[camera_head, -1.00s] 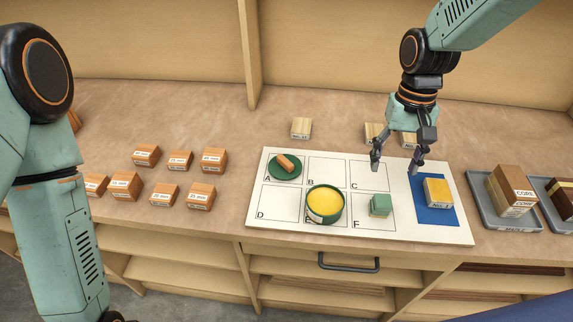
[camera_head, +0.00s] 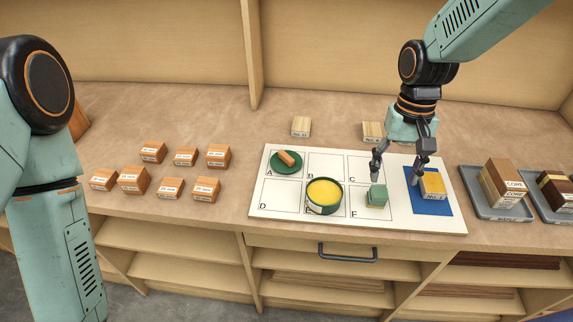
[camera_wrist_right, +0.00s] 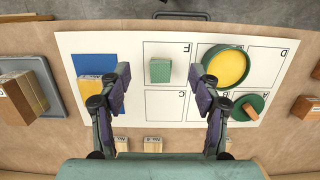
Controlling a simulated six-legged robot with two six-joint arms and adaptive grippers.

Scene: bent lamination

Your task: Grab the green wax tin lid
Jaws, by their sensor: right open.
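The green wax tin lid (camera_head: 277,169) is a flat dark green disc on cell A of the white board (camera_head: 310,210). A small orange-brown block (camera_head: 288,158) lies on it. Both also show in the right wrist view, the lid (camera_wrist_right: 243,98) at lower right. The green tin (camera_head: 324,206), with yellow wax inside, stands open on cell E. My right gripper (camera_head: 396,177) is open and empty above the board's right part, well right of the lid. In the wrist view its fingers (camera_wrist_right: 160,75) straddle the region of a green block (camera_wrist_right: 160,72). My left gripper is out of view.
The green block (camera_head: 377,196) sits on cell F. A yellow-topped block (camera_head: 432,184) sits on a blue pad (camera_head: 427,206). Several labelled wood blocks (camera_head: 133,182) stand left of the board. Grey trays (camera_head: 519,212) with blocks are at right. Cells B, C and D are clear.

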